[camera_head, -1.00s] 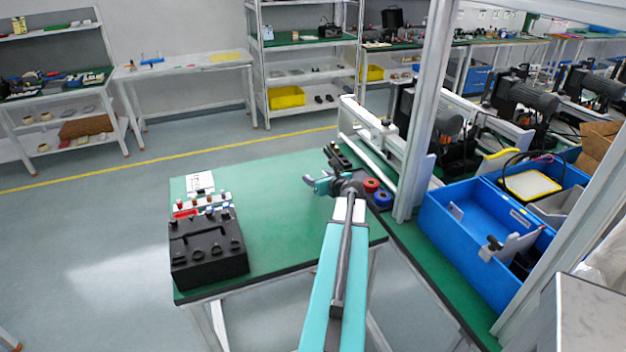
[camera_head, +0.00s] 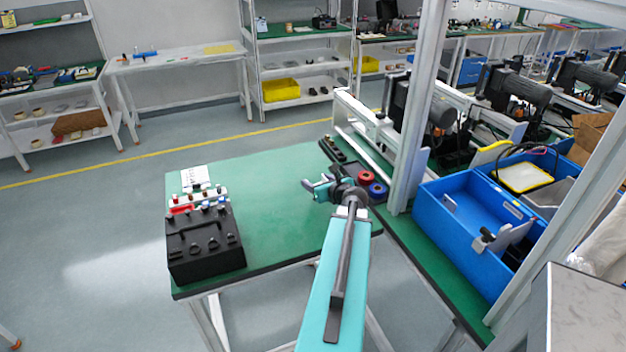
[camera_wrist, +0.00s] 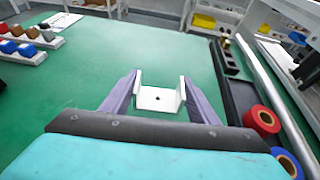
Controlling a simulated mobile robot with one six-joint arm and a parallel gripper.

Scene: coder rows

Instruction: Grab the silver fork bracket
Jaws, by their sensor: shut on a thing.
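The silver fork bracket (camera_wrist: 160,98) is a pale U-shaped piece with two upright side plates and a small hole in its base. In the wrist view it sits between the two fingers of my gripper (camera_wrist: 160,103), which press on its left and right plates. In the head view my gripper (camera_head: 314,188) is over the right part of the green table (camera_head: 275,220); the bracket is too small there to make out clearly. I cannot tell whether the bracket touches the table or is just above it.
Red (camera_head: 365,177) and blue (camera_head: 377,190) rings lie in a dark tray right of my gripper. A black block (camera_head: 205,245) with knobs stands at the table's left. A metal post (camera_head: 415,110) rises at the right, beside a blue bin (camera_head: 465,225). The table's middle is clear.

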